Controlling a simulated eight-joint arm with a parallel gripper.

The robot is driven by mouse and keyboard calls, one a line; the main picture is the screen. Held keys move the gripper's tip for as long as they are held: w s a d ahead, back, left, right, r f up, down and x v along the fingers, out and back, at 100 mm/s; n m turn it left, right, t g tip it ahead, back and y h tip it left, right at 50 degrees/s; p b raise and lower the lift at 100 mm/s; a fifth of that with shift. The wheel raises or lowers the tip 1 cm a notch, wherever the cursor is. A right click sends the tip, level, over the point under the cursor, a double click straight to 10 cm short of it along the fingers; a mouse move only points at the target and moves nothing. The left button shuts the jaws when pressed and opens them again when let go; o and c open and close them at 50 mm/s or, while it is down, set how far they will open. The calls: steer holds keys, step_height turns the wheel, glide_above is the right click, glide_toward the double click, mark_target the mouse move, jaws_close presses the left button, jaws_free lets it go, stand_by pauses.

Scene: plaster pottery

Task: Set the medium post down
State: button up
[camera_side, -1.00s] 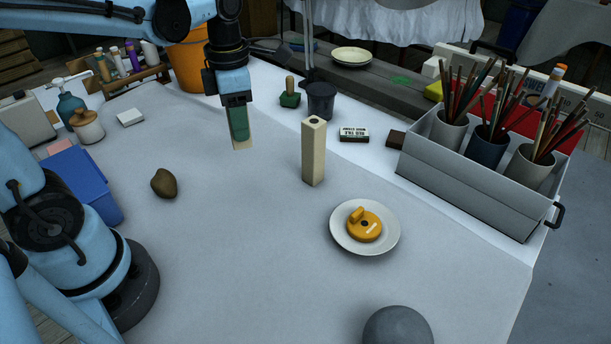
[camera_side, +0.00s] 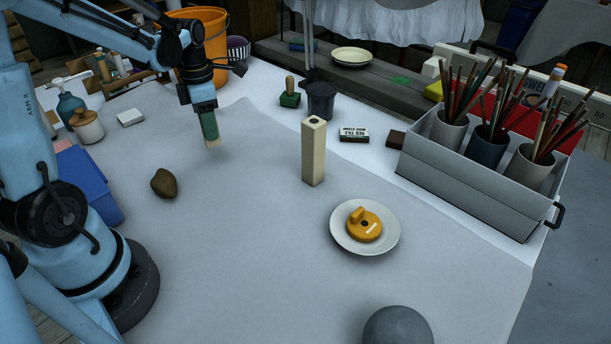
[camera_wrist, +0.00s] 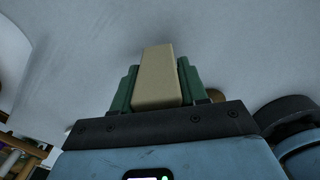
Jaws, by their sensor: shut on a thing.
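My gripper (camera_side: 210,128) is shut on a pale cream post, the medium post (camera_wrist: 157,80). In the wrist view the post sits between the two green fingers (camera_wrist: 123,90). In the side view only the post's lower end (camera_side: 213,143) shows below the fingers, and it looks to be above or near the grey cloth; I cannot tell whether it touches. A taller cream post (camera_side: 314,155) with a dark hole in its top stands upright to the right of my gripper, well apart from it.
A brown stone (camera_side: 164,183) lies below and left of my gripper. A white plate (camera_side: 342,241) holds a yellow ring-shaped piece (camera_side: 364,226). A grey caddy (camera_side: 460,183) of pencils stands at right, a blue box (camera_side: 90,185) at left. The cloth (camera_side: 240,220) between is clear.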

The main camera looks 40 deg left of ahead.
steer(key=shift+f, duration=1.85)
steer(key=shift+f, duration=0.2)
steer(key=o, duration=1.2)
steer(key=shift+r, duration=0.15)
